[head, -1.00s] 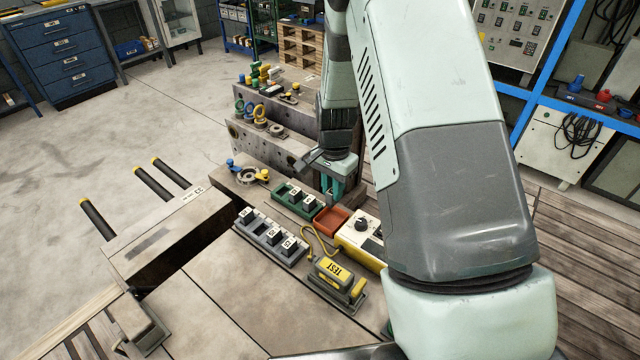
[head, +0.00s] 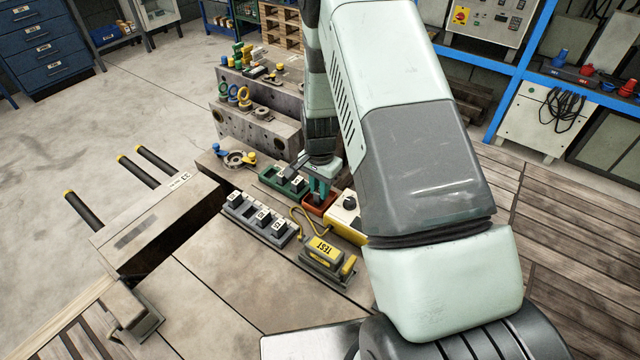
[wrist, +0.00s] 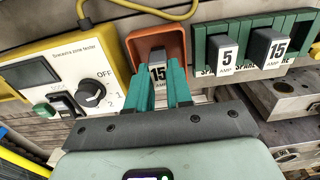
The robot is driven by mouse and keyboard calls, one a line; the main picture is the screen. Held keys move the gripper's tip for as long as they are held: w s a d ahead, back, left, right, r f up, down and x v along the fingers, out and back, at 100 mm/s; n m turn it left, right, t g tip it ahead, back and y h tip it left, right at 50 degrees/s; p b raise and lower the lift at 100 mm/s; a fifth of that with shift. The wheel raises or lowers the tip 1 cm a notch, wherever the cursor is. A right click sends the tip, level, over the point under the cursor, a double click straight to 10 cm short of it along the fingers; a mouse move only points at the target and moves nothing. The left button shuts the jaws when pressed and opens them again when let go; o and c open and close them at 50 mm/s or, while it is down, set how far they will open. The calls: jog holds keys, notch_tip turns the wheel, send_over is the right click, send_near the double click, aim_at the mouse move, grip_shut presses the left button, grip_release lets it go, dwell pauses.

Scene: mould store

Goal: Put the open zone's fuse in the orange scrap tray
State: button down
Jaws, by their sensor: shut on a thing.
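My gripper (head: 319,192) is at the orange scrap tray (head: 313,209). The grey fuse holder (head: 250,226) carries several fuses, with a gap between the first and the following one.
A green rack (wrist: 200,42) with fuses marked 5 and 15 stands right of the tray in the wrist view. The yellow zone tester (wrist: 104,48) with a knob (wrist: 91,93) stands left. A yellow TEST unit (head: 325,250) with a cable sits nearby. Steel blocks (head: 260,128) stand behind.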

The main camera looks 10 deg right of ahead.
jog(key=c, duration=0.6)
grip_release()
jog(key=shift+r, duration=4.05)
